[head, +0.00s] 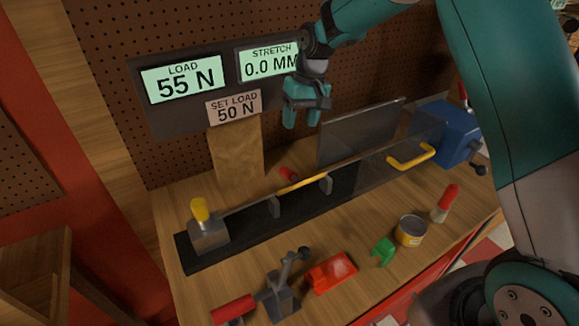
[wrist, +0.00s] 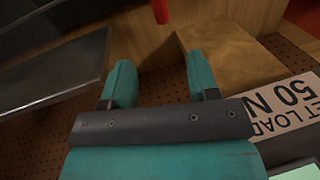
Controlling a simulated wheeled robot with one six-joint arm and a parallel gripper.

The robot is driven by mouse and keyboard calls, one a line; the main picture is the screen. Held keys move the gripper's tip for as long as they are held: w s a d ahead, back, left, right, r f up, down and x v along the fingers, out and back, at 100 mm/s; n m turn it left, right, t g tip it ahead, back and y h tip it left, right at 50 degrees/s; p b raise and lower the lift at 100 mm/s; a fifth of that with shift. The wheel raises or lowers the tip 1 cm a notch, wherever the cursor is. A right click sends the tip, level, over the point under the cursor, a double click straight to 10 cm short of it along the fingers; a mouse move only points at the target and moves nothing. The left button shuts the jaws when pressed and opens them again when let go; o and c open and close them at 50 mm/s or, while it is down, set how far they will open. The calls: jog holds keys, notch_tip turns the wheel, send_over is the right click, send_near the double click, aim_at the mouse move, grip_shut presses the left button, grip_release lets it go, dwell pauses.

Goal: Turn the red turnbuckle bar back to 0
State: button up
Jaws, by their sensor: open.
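A small red cylinder (head: 288,174) lies at the back of the bench, behind the black rail (head: 190,262). A red end shows at the top edge of the wrist view (wrist: 160,10), and it looks like the same piece. I cannot tell for sure whether it is the turnbuckle bar, and no angle mark is readable. My gripper (head: 302,115) is open and empty, above and behind the rail, in front of the displays. In the wrist view its teal fingers (wrist: 160,82) stand apart with nothing between them.
The load display (head: 183,80) reads 55 N, the stretch display (head: 268,62) 0.0 MM, the set load sign (head: 234,107) 50 N. A clear panel (head: 355,132) stands behind the rail. A lever clamp (head: 282,295), orange-red piece (head: 331,272), green piece (head: 382,252) and can (head: 409,231) stand in front.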

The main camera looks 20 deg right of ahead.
aim_at(290, 170)
jog(key=a+f+p, duration=0.1)
jog(key=f, duration=0.4)
jog(key=a+f+p, duration=0.1)
jog(key=f+p, duration=0.1)
jog(key=f, duration=0.4)
jog(key=a+f+p, duration=0.1)
jog(key=f+p, duration=0.1)
jog(key=f, duration=0.3)
jog(key=shift+s+f, duration=0.2)
jog(key=shift+f, duration=0.2)
grip_shut()
